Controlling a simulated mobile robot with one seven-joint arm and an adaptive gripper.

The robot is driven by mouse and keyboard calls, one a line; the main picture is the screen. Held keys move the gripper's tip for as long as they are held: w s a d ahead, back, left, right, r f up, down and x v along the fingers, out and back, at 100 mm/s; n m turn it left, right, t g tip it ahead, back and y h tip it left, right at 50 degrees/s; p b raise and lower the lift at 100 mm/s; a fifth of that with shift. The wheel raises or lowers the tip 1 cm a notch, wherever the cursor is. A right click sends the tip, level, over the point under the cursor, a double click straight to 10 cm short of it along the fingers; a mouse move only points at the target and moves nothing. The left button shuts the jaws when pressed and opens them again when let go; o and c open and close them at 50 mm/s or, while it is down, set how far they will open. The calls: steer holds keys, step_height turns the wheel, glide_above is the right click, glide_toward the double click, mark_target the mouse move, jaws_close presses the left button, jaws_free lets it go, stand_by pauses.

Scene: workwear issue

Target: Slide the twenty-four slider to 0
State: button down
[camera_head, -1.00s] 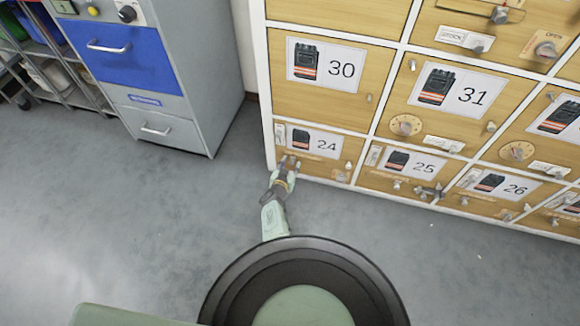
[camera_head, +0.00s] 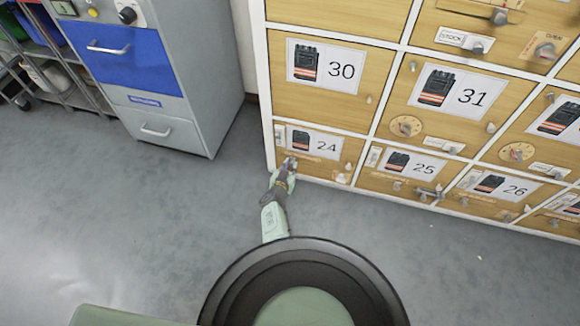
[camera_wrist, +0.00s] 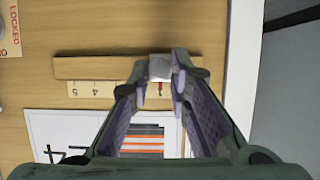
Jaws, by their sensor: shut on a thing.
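The twenty-four slider is a pale wooden rail (camera_wrist: 95,68) on the door marked 24 (camera_head: 326,147), low in the cabinet's left column. In the wrist view the picture is upside down. The slider's grey knob (camera_wrist: 160,67) sits between the fingertips, right of the rail's middle. A red pointer (camera_wrist: 160,89) at the knob lies over the scale strip (camera_wrist: 85,89). The marks 5 and 4 show at its left; the lower marks are hidden by my fingers. My gripper (camera_head: 291,163) is shut on the knob; it also fills the wrist view (camera_wrist: 161,72).
A LOCKED label (camera_wrist: 10,28) shows at the wrist view's left. The cabinet's white edge (camera_wrist: 242,70) is close on its right. Door 25 (camera_head: 418,170) with its own fittings is beside door 24. A grey-blue drawer cabinet (camera_head: 180,80) stands at left. Floor between is clear.

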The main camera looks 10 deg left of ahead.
steer(key=shift+w+a, duration=0.15)
steer(key=shift+a, duration=0.65)
steer(key=shift+w+a, duration=0.1)
steer(key=shift+a, duration=0.65)
steer(key=c, duration=1.5)
jaws_free()
